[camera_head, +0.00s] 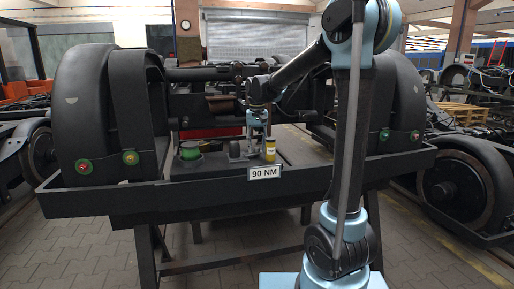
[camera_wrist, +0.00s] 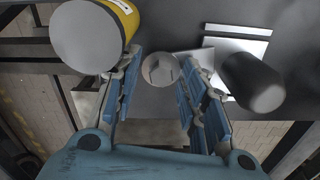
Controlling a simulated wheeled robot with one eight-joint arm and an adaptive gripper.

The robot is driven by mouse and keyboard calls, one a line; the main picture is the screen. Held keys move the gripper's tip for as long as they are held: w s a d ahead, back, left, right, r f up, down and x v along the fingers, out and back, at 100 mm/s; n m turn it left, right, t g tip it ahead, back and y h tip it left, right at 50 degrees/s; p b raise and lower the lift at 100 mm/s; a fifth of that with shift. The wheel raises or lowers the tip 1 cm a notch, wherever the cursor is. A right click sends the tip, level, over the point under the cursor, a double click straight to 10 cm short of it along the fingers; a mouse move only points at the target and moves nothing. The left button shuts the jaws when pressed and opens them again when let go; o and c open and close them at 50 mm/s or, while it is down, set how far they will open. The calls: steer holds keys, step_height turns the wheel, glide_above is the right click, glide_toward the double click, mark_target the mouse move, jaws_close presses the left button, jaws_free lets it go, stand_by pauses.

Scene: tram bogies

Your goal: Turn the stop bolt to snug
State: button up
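My gripper (camera_head: 257,126) points down over the dark tray in front of the bogie. In the wrist view my gripper (camera_wrist: 162,72) has its two blue-padded fingers apart. A small round grey piece (camera_wrist: 160,69), which looks like the head of the stop bolt, shows between the fingertips. A gap seems to show on each side of it; whether a finger touches it is hard to tell. The bolt cannot be made out in the head view. A sign reading 90 NM (camera_head: 264,173) is on the tray's front edge.
A yellow can (camera_head: 270,150) stands close right of my gripper; it also shows in the wrist view (camera_wrist: 122,18). A dark cylinder (camera_wrist: 252,82) is close on the other side. A green round piece (camera_head: 190,150) sits further left on the tray (camera_head: 110,201).

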jaws_close()
steer(key=shift+n, duration=0.6)
jaws_free()
